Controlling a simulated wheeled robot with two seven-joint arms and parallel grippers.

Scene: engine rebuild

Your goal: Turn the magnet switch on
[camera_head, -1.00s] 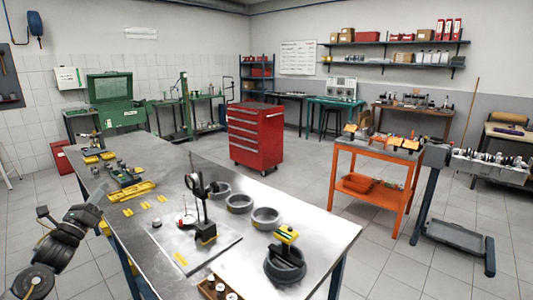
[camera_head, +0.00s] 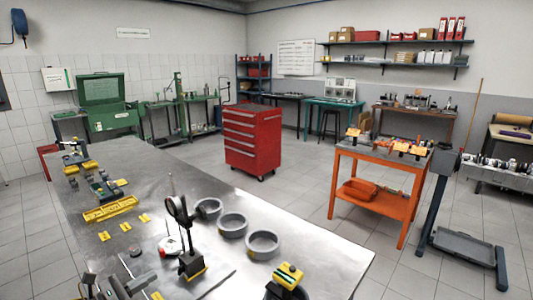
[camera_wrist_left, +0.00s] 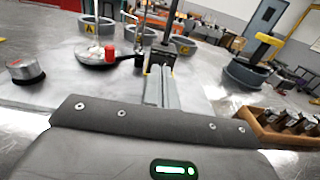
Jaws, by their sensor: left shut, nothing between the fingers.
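The black magnetic base (camera_head: 192,264) stands upright on a grey plate on the steel workbench, with a post and a round holder on top. In the left wrist view the magnetic base (camera_wrist_left: 160,56) is straight ahead of my fingers. A yellow mark shows on it, but I cannot make out the switch's position. My left gripper (camera_head: 138,282) is low in the head view, left of the base. In the left wrist view the left gripper (camera_wrist_left: 158,82) has its fingers together and empty. I cannot tell whether the tips touch the base. My right gripper is not in view.
A wooden box of parts (camera_wrist_left: 275,130) is right of my left gripper. Yellow pieces lie farther back.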

